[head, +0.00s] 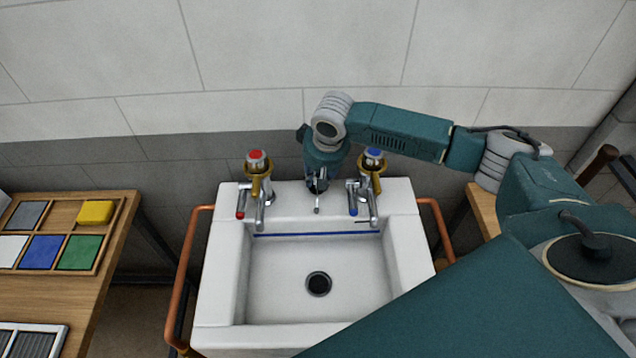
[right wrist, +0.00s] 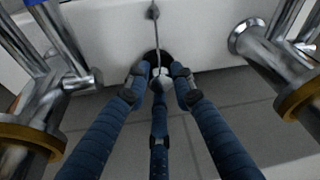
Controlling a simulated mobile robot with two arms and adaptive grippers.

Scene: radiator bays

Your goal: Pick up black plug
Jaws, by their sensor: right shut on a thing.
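The black plug (right wrist: 150,57) is held between the blue fingers of my right gripper (right wrist: 160,77) in the right wrist view, partly hidden by them. A thin chain (right wrist: 157,35) runs from the plug to a small fitting (right wrist: 153,11) on the white sink. In the head view my right gripper (head: 316,184) points down over the back ledge of the sink (head: 212,290), between the two taps. The plug is too small and covered to make out there. My left gripper is not in view.
The red-topped tap (head: 257,165) stands left of the gripper and the blue-topped tap (head: 373,160) stands close on its right. The basin is empty, with an open dark drain (head: 318,284). Copper pipes (head: 186,270) flank the sink. A wooden bench (head: 60,300) with coloured tiles is at left.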

